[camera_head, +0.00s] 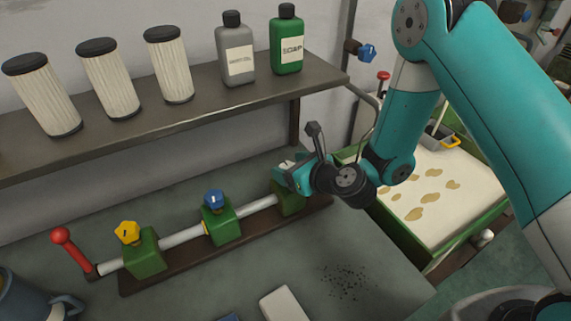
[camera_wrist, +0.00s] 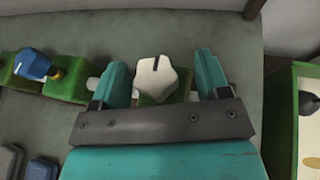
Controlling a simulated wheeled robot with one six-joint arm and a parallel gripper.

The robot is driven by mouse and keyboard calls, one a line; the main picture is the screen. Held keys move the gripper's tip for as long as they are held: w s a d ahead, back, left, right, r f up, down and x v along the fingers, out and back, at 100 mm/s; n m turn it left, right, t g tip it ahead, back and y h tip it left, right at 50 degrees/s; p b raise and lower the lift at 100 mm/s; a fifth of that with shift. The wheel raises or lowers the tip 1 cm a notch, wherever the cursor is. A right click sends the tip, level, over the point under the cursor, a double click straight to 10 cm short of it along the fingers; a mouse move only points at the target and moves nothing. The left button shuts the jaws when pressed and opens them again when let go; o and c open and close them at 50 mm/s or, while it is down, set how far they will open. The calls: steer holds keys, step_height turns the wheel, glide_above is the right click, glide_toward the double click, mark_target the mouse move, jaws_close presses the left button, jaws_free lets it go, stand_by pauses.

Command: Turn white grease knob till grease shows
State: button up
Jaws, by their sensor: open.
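The white grease knob (camera_wrist: 158,77) has a lobed shape with a dark mark at its upper edge in the wrist view. It sits on the rightmost green block (camera_wrist: 166,98). My gripper (camera_wrist: 165,80) is open, with one teal finger on each side of the knob and a visible gap to both. In the head view my gripper (camera_head: 290,177) is over the right end of the shaft and mostly hides the knob. The rightmost green block (camera_head: 292,198) shows below it. I see no grease at this block, though its far parts are hidden.
A blue knob (camera_head: 214,198) and a yellow knob (camera_head: 128,232) stand on other green blocks along the shaft. A red-tipped lever (camera_head: 61,236) is at the left end. A shelf (camera_head: 200,104) with filters and bottles hangs behind. A white bar (camera_head: 285,304) lies in front.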

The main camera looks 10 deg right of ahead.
steer(key=shift+a, duration=0.25)
steer(key=shift+c, duration=0.2)
steer(key=c, duration=0.9)
steer(key=shift+o, duration=0.2)
steer(key=shift+f+n+y+b, duration=0.1)
steer(key=shift+n+y+b, duration=0.2)
steer(key=shift+b, duration=0.1)
